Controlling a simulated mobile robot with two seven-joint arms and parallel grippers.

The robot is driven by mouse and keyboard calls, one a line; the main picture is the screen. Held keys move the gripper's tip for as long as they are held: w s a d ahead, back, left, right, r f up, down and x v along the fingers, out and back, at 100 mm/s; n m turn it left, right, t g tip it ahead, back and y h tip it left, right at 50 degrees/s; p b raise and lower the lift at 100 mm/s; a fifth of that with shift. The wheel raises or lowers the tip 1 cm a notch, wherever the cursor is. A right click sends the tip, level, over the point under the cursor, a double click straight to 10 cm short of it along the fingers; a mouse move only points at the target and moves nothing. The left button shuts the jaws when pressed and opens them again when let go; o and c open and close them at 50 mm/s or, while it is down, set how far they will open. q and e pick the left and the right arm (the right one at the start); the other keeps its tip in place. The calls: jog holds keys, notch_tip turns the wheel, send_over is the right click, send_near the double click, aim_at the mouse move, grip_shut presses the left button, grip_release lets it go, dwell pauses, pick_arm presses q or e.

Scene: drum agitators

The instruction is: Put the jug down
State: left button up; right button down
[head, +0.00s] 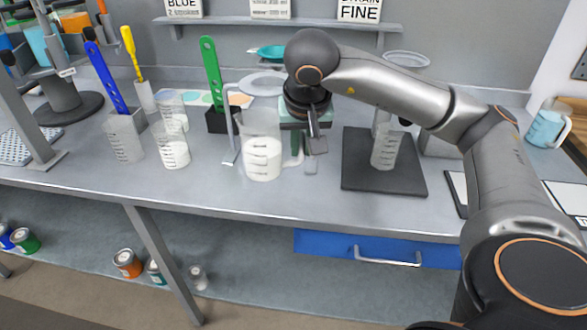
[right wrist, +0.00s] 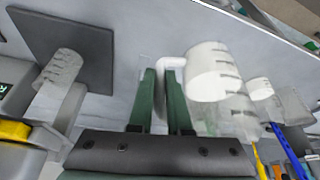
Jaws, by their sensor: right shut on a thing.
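The jug (head: 262,158) is a clear measuring jug with white liquid in its lower part, upright at the middle of the bench in the head view. Its handle (head: 297,151) is on its right side. My right gripper (head: 304,126) reaches down from above and is shut on the handle. In the right wrist view the green fingers (right wrist: 164,78) sit on either side of the pale handle, and the jug's white body (right wrist: 208,73) is beside them. Whether the jug's base touches the bench I cannot tell. My left gripper is not in view.
A black mat (head: 357,183) bearing a clear beaker (head: 385,152) lies right of the jug. Another beaker (head: 174,154) and a grey cup (head: 124,140) stand left. A stand with a ring (head: 262,83) is close behind the jug. Bare bench (head: 225,187) shows in front.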

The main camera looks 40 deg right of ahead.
jog(key=x, duration=0.3)
jog(key=w+x, duration=0.1)
jog(key=x, duration=0.3)
jog(key=shift+a+f, duration=0.15)
jog(key=shift+f, duration=0.3)
jog(key=shift+f, duration=0.15)
jog(key=shift+f, duration=0.15)
jog(key=c, duration=0.9)
grip_release()
jog(key=shift+o, duration=0.2)
